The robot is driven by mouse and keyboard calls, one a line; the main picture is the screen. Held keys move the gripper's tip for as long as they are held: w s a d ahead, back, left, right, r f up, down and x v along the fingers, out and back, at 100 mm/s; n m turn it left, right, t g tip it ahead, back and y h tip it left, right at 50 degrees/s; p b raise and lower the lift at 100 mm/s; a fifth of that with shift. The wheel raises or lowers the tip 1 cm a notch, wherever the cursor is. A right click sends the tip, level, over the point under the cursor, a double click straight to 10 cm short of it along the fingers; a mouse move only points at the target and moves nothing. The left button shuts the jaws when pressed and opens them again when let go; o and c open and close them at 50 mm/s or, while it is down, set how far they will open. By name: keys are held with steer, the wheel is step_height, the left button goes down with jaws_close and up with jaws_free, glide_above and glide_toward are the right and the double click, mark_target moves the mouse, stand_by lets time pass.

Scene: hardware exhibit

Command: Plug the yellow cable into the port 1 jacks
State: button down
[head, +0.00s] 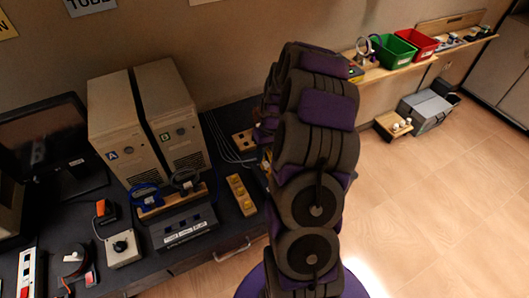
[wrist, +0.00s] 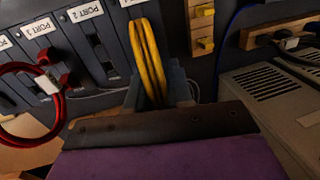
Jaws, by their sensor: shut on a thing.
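The yellow cable (wrist: 150,58) shows as a looped bundle in the wrist view. My gripper (wrist: 160,88) is shut on it, with grey fingers on both sides. Its plug ends cannot be made out. A dark port panel stands beyond, with a PORT 2 label (wrist: 85,12), a PORT 3 label (wrist: 37,28) and another label (wrist: 128,2) cut off at the top edge. The cable hangs in front of the panel near that cut-off label. In the head view my arm hides the gripper and the cable.
A red cable (wrist: 62,92) loops at the left of the wrist view, its connectors near PORT 3. Yellow blocks (wrist: 204,44) sit on a wooden strip. Two computer towers (head: 125,115) and a grey box (head: 185,228) occupy the desk. Open floor (head: 440,210) lies at right.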

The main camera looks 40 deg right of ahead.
steer(key=shift+c, duration=1.4)
jaws_free()
step_height(320, 180, up, 7)
steer(key=d+p, duration=0.1)
steer(key=p, duration=0.1)
steer(key=shift+s+d+r, duration=0.2)
stand_by(0.5)
stand_by(0.4)
